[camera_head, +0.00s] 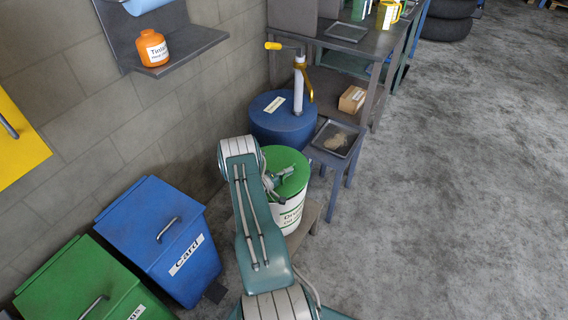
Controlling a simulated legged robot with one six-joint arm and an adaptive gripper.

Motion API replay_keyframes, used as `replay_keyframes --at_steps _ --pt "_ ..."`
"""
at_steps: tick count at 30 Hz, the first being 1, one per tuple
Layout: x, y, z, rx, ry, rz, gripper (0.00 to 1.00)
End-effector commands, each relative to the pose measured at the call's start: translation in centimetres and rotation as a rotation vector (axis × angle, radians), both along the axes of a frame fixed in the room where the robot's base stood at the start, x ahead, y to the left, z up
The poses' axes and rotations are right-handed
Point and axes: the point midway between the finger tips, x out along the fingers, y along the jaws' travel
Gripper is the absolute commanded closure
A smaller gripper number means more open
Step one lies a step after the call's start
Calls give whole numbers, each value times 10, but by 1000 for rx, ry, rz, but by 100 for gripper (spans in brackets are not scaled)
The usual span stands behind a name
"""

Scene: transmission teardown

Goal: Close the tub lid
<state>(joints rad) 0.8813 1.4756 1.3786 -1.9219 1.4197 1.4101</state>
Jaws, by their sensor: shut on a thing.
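The tub (291,217) is white with green lettering and stands on a low wooden stand right of my arm. Its green lid (289,160) lies over the top of the tub. I cannot tell whether the lid sits flush on the rim, as my arm hides the left side. My gripper (285,177) is at the lid, over its middle, and appears shut on it. The fingertips are small and partly hidden, so the exact contact point is unclear.
A blue drum (268,129) with a yellow-handled pump stands behind the tub. A small table with a tray (336,138) is close on the right. Blue (150,235) and green (85,285) bins stand at left. The floor at right is clear.

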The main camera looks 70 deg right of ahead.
Motion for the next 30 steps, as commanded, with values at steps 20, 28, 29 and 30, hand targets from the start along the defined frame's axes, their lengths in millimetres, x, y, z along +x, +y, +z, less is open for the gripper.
replay_keyframes --at_steps 20,28,29,30 --pt "-1 -3 -21 -9 -95 8 100" --pt "-2 -2 -22 -8 -93 6 69" --pt "-2 -2 -21 -9 -94 5 69" --pt "-2 -1 -21 -10 -93 5 69"
